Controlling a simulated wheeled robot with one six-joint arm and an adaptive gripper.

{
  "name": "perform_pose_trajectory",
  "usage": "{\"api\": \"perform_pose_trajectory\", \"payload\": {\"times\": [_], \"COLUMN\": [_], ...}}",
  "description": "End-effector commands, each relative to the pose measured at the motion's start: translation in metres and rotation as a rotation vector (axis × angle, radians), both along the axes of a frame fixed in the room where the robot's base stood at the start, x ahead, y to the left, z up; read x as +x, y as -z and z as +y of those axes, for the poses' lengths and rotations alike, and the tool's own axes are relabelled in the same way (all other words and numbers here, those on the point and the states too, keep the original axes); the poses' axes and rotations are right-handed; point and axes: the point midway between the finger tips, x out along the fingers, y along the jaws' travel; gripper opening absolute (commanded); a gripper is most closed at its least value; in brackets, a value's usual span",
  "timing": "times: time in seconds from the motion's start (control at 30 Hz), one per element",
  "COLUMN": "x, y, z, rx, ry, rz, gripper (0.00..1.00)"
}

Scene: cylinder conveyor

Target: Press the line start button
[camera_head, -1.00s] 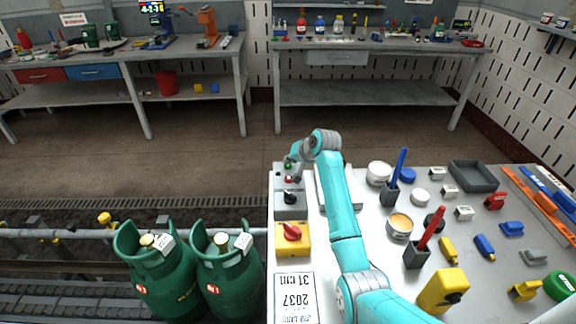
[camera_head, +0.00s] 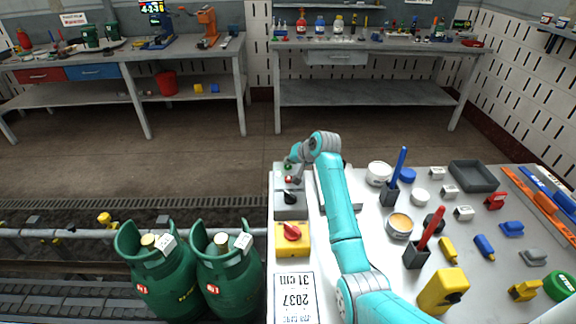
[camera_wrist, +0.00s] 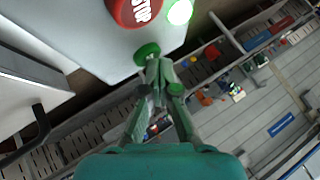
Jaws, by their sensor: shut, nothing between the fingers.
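The green start button (camera_wrist: 147,52) sits at the edge of a grey control box (camera_wrist: 95,28) in the wrist view. My gripper (camera_wrist: 158,66) is shut and empty, and its fingertips are at the green button. They look to touch it or nearly so; I cannot tell whether the button is pressed in. A red STOP button (camera_wrist: 135,10) and a lit green lamp (camera_wrist: 180,11) are on the same box.
A yellow box with a red knob (camera_head: 292,233) stands nearer. Two green gas cylinders (camera_head: 160,270) stand on the conveyor (camera_head: 65,298) at left. Tools and tins crowd the white table to the right of my arm.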

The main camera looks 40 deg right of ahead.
Motion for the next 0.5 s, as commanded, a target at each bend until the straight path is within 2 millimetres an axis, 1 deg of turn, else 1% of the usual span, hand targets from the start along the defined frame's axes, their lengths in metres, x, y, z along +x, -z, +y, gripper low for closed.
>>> {"api": "perform_pose_trajectory", "payload": {"times": [0.4,0.5], "x": [0.000,0.000], "y": [-0.016,-0.017], "z": [0.000,0.000], "rx": [0.001,0.001], "ry": [0.000,0.000], "rz": [0.001,0.001], "gripper": [0.00,0.00]}}
